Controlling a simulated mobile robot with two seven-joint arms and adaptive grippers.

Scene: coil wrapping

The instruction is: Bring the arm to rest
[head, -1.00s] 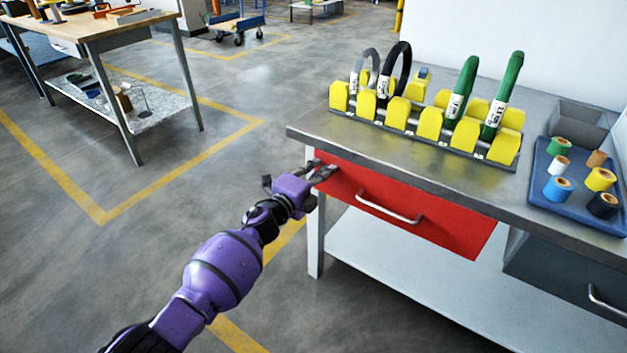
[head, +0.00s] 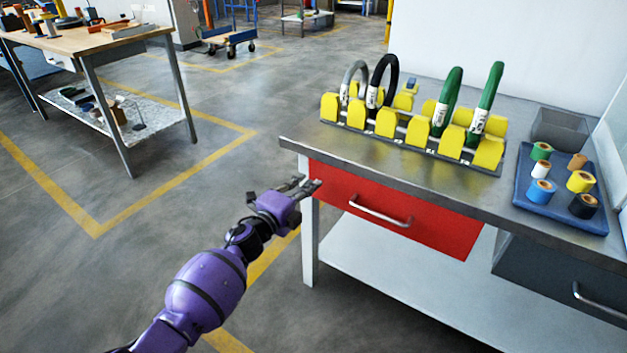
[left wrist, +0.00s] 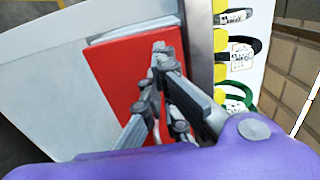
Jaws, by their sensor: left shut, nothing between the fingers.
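My left arm is purple and comes in from the lower left in the head view. My left gripper (head: 305,187) is shut and empty, in front of the left end of the red drawer (head: 395,213) under the workbench top. In the left wrist view the shut fingers (left wrist: 160,60) show against the red drawer front (left wrist: 110,75). I cannot tell the exact gap between fingers and drawer. My right gripper is not in view.
The workbench (head: 400,155) carries a yellow rack (head: 387,122) with grey, black and green coils. A blue tray (head: 525,190) of tape rolls lies at the right, beside a grey bin (head: 560,130). A wooden table (head: 110,38) stands at the back left. Open floor lies left of the bench.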

